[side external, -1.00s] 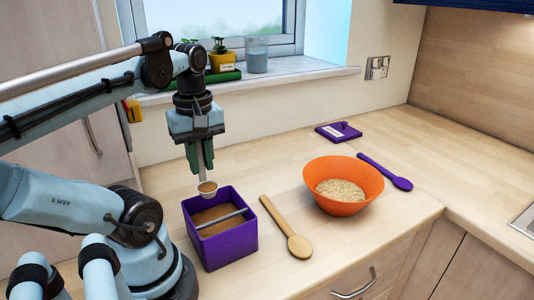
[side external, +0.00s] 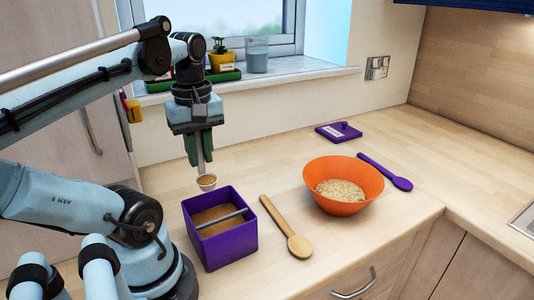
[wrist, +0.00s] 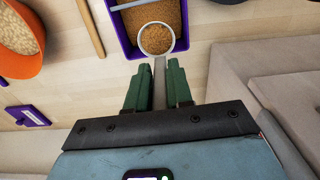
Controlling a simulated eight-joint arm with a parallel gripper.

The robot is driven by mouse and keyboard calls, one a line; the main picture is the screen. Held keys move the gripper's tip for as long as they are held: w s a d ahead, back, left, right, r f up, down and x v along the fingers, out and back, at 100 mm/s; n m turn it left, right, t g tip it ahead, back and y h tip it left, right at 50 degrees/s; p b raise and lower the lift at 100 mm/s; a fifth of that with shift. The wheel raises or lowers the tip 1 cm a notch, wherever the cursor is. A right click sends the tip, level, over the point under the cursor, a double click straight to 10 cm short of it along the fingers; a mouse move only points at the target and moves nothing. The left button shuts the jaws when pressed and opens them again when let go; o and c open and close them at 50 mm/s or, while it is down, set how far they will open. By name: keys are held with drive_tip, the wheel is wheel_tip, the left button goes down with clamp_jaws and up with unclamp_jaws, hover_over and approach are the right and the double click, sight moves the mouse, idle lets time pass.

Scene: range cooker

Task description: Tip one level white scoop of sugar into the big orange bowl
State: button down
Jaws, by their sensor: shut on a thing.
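The white scoop (side external: 207,181) is full of brown sugar and hangs just above the back of the purple sugar box (side external: 222,245). My gripper (side external: 199,150) is shut on the scoop's handle, above and behind the box. In the wrist view the scoop (wrist: 157,38) looks filled to about its rim, over the box (wrist: 124,45). A bar crosses the top of the box, with brown sugar below it. The big orange bowl (side external: 343,205) stands to the right, holding pale oat-like grains; part of it shows in the wrist view (wrist: 25,69).
A wooden spoon (side external: 287,232) lies between box and bowl. A purple spoon (side external: 385,171) lies right of the bowl, and a purple lid (side external: 338,132) lies behind it. The window sill (side external: 290,76) holds pots at the back.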

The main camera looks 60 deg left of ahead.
drive_tip(key=w+a+r, duration=0.2)
drive_tip(key=w, duration=1)
drive_tip(key=w+a+r, duration=0.3)
drive_tip(key=w, duration=0.8)
drive_tip(key=w+d+f, duration=0.2)
drive_tip(key=w+f, duration=0.3)
drive_tip(key=w, duration=0.5)
drive_tip(key=w+d+f+y, duration=0.1)
drive_tip(key=d+f+y, duration=0.2)
drive_tip(key=d+y, duration=0.4)
drive_tip(key=shift+d+f, duration=0.35)
drive_tip(key=shift+f, duration=0.05)
drive_tip(key=shift+d+f+y, duration=0.1)
drive_tip(key=shift+d+y, duration=0.65)
drive_tip(key=shift+y, duration=0.55)
